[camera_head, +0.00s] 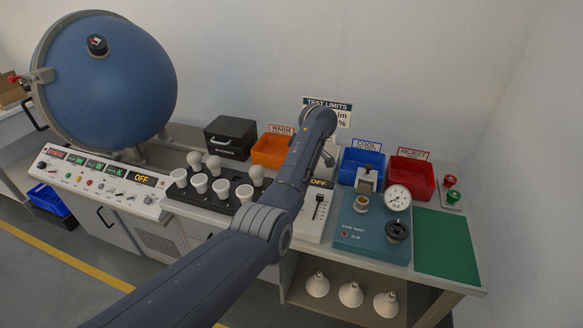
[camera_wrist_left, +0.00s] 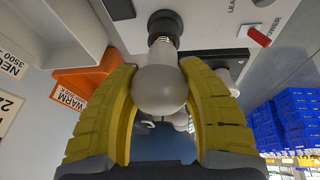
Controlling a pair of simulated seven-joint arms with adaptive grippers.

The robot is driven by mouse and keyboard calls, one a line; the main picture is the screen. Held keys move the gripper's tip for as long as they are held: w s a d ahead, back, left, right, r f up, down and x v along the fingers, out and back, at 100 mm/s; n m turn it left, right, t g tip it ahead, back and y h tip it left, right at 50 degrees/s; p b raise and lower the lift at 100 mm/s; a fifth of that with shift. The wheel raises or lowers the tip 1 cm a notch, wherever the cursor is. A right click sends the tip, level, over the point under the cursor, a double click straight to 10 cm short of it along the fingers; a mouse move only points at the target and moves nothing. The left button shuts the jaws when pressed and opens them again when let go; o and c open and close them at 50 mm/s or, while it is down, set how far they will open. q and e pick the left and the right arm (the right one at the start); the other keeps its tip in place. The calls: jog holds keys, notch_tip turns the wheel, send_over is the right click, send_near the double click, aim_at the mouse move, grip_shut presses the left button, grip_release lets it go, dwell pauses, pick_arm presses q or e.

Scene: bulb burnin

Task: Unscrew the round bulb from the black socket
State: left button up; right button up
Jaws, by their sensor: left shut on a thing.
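The round bulb (camera_wrist_left: 160,90) is pale grey-white and sits between the two yellow fingers of my left gripper (camera_wrist_left: 160,105) in the left wrist view. The fingers are shut on it from both sides. Its metal screw base (camera_wrist_left: 163,44) points to a dark grey round socket (camera_wrist_left: 165,20) on a light panel, and some thread shows between globe and socket. In the head view my left arm reaches over the bench, and its forearm hides most of the gripper, the bulb and the socket. My right gripper is not in view.
A black rack (camera_head: 215,207) with several bulbs and white cups stands left of my arm. An orange WARM bin (camera_head: 270,150), blue COOL bin (camera_head: 362,160) and red REJECT bin (camera_head: 411,175) stand behind. A teal gauge unit (camera_head: 370,238) and bare green mat (camera_head: 447,245) lie right.

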pick_arm(q)
jog(key=shift+d, duration=0.15)
jog(key=o, duration=1.1)
jog(key=shift+s+r, duration=0.1)
jog(key=shift+r, duration=0.1)
jog(key=shift+c, duration=0.2)
